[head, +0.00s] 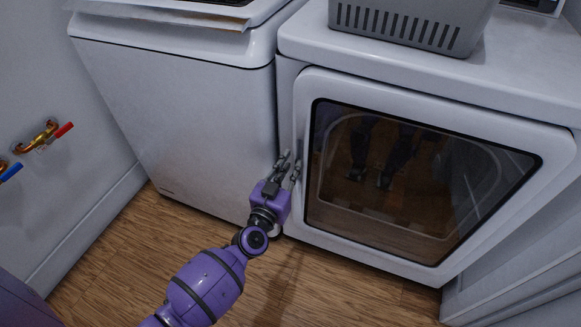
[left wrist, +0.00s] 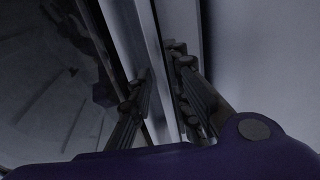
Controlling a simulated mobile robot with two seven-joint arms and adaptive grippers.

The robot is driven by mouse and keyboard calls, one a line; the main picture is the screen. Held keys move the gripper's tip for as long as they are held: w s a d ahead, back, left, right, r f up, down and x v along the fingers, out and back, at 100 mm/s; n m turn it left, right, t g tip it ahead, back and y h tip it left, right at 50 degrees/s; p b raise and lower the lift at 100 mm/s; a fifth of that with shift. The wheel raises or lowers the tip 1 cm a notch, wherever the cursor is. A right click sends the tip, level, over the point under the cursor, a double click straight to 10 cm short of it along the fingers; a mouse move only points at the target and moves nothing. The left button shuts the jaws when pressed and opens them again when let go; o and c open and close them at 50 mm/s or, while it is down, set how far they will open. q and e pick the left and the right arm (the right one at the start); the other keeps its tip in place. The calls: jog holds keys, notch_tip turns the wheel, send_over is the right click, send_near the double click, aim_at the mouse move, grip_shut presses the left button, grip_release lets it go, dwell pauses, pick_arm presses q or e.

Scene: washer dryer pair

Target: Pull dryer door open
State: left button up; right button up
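The dryer (head: 430,75) is the white machine at the right. Its white-framed door (head: 420,100) has a dark glass window (head: 420,180). The door looks shut or nearly shut; I cannot tell if it is slightly ajar. My left gripper (head: 289,167) is at the door's left edge, low beside the gap between the two machines. In the left wrist view its two dark fingers (left wrist: 160,90) are apart, one on each side of a pale upright strip that looks like the door's edge. I cannot tell if they touch it. My right gripper is not in view.
A white washer (head: 185,105) stands close on the left. A grey basket (head: 405,22) sits on the dryer. Taps with red and blue handles (head: 45,137) are on the left wall. Wooden floor (head: 340,285) in front of the dryer is clear. A wall is close at the right.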

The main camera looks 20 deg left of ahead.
pick_arm(q)
grip_shut()
jog(key=shift+s, duration=0.15)
